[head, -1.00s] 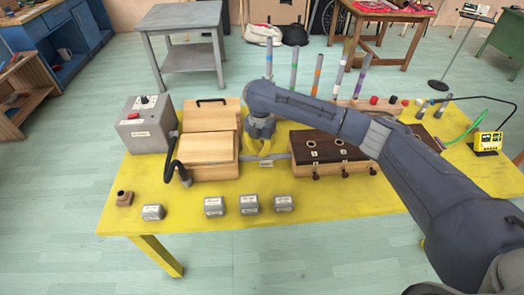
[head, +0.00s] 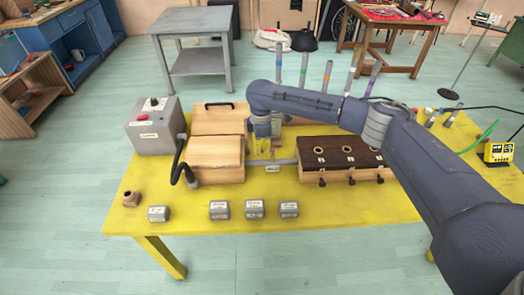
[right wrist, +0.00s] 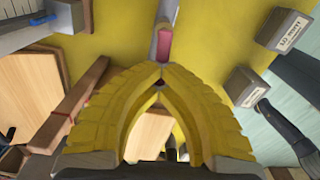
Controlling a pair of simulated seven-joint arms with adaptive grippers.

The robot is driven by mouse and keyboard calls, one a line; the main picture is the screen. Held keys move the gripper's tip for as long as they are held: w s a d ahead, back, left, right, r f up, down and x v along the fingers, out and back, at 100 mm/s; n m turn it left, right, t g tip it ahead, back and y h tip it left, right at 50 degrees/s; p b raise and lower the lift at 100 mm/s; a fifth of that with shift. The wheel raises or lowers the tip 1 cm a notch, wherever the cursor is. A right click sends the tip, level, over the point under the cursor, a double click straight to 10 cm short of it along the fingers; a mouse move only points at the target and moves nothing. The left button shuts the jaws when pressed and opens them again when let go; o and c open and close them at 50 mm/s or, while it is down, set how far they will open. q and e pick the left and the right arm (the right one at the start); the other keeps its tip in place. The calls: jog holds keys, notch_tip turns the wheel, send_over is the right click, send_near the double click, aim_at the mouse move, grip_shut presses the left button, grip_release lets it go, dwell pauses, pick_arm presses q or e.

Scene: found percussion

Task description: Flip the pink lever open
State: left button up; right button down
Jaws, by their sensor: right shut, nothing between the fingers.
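The pink lever (right wrist: 164,46) shows in the right wrist view, on a grey pipe fitting (right wrist: 165,14), just beyond my fingertips. My right gripper (right wrist: 160,78) has yellow fingers that meet at the tips, with no object held between them. A small dark red patch shows right at the tips; I cannot tell whether they touch the lever. In the head view, my right gripper (head: 262,154) points down between the pale wooden box and the dark-topped box, beside the grey pipe (head: 284,162). The lever is hard to make out there. My left gripper is not in view.
A pale wooden box (head: 215,158) stands left of the gripper and a dark-topped box (head: 340,152) right of it. A grey control box (head: 154,128) is at the table's left. Several labelled metal blocks line the front, including one (head: 219,210). The yellow table (head: 330,205) is bare at front right.

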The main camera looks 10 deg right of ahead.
jog(key=shift+w+m, duration=0.2)
jog(key=shift+m, duration=0.5)
jog(key=c, duration=1.5)
grip_release()
jog(key=shift+w, duration=0.1)
jog(key=shift+o, duration=0.2)
notch_tip(320, 180, up, 12)
